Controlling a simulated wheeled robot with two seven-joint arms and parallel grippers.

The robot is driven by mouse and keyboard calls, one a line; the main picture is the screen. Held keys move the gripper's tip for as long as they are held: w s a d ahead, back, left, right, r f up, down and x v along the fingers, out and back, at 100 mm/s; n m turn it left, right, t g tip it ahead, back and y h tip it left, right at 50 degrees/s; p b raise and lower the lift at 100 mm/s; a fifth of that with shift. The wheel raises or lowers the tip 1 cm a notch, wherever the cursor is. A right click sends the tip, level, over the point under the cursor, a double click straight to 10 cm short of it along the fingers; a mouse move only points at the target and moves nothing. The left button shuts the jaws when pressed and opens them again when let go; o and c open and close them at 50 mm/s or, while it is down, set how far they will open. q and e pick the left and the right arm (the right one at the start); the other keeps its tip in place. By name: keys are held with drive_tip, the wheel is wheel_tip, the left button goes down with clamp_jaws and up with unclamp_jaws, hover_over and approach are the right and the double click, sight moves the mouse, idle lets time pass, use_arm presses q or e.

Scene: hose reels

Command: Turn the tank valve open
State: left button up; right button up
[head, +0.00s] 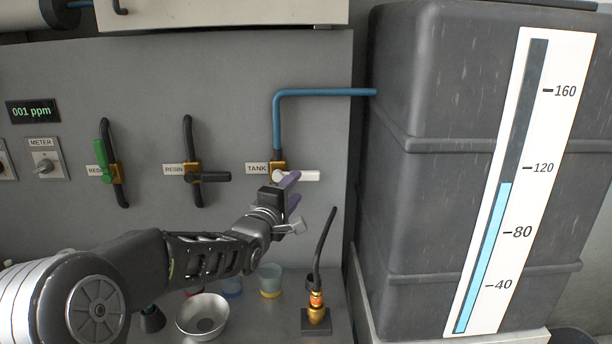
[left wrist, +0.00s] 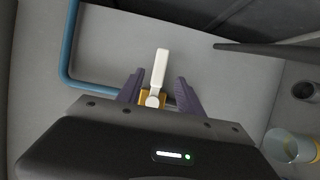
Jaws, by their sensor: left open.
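The tank valve has a white lever handle (head: 302,176) on a brass body (head: 277,167), below the blue pipe and beside the TANK label (head: 257,168). In the head view the handle points right, roughly horizontal. My left gripper (head: 293,190) is at the valve and partly covers it. In the left wrist view the open purple fingers (left wrist: 160,92) stand on either side of the white handle (left wrist: 159,70), with gaps between them and it. The brass body (left wrist: 153,98) shows at the handle's base. My right gripper is not in view.
The blue pipe (head: 325,92) runs to the grey tank (head: 440,180) on the right, whose gauge reads a little under 120. Other valves, green (head: 103,145) and black (head: 205,177), are at left. A bowl (head: 203,316), cups and an upright black hose (head: 323,245) stand below.

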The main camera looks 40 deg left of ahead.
sight(303, 178)
use_arm(q)
drive_tip(key=p+x, duration=0.2)
drive_tip(key=x, duration=0.5)
drive_tip(key=shift+w+a, duration=0.1)
drive_tip(key=shift+w, duration=0.2)
clamp_jaws()
idle(1.2)
